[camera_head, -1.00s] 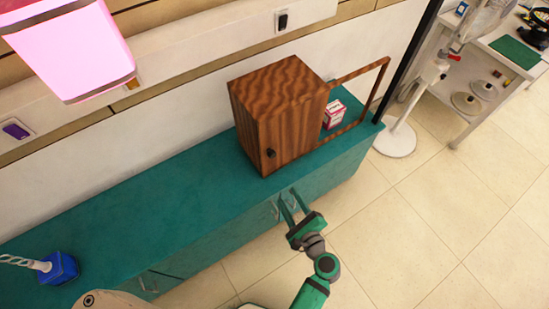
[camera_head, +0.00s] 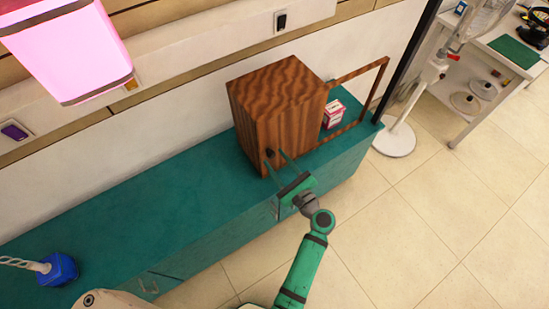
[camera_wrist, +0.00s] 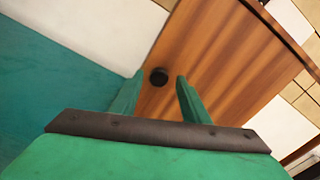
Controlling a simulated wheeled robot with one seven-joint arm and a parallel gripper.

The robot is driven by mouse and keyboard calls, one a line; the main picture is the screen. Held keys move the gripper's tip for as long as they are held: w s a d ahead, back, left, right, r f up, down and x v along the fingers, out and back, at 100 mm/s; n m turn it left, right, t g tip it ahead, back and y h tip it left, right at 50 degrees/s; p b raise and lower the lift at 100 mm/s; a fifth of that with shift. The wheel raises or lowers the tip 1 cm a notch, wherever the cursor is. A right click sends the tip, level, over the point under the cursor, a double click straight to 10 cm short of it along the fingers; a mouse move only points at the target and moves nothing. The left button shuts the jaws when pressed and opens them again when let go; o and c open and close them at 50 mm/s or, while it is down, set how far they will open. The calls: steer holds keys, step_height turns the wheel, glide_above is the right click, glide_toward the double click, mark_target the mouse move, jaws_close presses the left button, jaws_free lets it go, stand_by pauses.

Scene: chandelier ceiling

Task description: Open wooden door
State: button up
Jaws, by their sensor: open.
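The wooden cabinet (camera_head: 275,105) stands on the teal counter (camera_head: 130,195). Its front door (camera_wrist: 215,55) looks shut, with a small dark round knob (camera_head: 269,152) near its lower left. In the wrist view the knob (camera_wrist: 159,76) lies just beyond and between my two fingertips. My gripper (camera_head: 275,162) is open, its fingers pointing at the door around the knob's height. The gripper (camera_wrist: 157,85) holds nothing. I cannot tell whether a fingertip touches the door.
An open wooden frame (camera_head: 362,95) extends from the cabinet's right side, with a small red and white box (camera_head: 333,114) by it. A blue object (camera_head: 58,270) sits at the counter's left end. A pink lamp (camera_head: 75,45) hangs upper left.

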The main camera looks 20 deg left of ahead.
steer(key=shift+x, duration=0.85)
steer(key=shift+c, duration=0.4)
steer(key=c, duration=1)
steer(key=shift+a, duration=0.1)
